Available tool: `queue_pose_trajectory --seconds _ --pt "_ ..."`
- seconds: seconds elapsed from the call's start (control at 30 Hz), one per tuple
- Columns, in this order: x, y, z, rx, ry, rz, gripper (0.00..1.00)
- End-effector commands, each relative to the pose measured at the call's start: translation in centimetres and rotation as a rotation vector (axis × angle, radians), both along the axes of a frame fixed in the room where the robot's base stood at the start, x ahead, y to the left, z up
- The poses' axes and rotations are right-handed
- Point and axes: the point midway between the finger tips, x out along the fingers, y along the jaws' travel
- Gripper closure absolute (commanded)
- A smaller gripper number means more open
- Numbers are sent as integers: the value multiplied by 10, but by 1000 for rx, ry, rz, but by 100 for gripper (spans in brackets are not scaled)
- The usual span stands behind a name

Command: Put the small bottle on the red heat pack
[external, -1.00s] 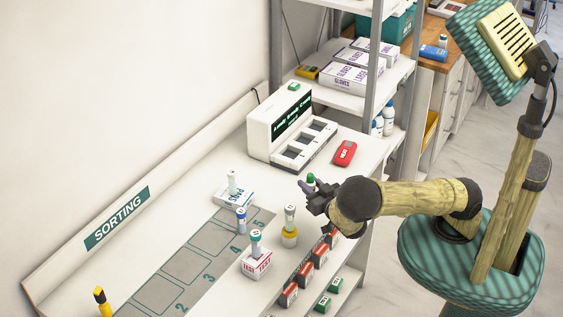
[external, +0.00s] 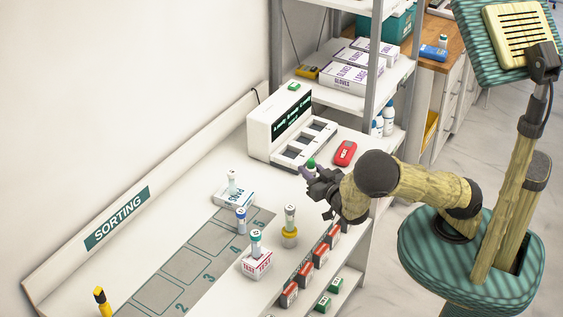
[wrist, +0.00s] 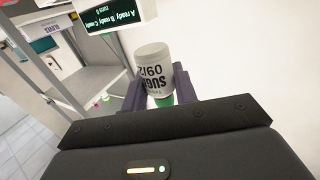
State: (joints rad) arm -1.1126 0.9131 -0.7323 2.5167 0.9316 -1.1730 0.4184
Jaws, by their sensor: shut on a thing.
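My gripper (external: 314,174) is shut on a small bottle (external: 311,163) and holds it above the table, in front of the white machine. In the wrist view the bottle (wrist: 153,68) sits between the two dark fingers (wrist: 158,92).
The white machine (external: 262,132) with a dark display stands against the wall. Several capped tubes stand on the table, one on a white box (external: 234,198) and one on a test box (external: 257,264). A shelf post (external: 373,60) rises behind the heat pack.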

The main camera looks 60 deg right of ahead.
Motion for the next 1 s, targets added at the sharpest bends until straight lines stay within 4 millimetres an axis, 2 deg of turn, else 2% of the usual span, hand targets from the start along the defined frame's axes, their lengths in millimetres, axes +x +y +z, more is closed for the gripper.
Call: queue_pose_trajectory --seconds 0.03,0.3,0.73,1.0 --pt "0 0 8 5 -4 0 94" --pt "0 -1 34 3 0 -1 94" --pt "34 -37 0 1 0 36 94" --pt "62 -73 -17 4 -3 93 94"
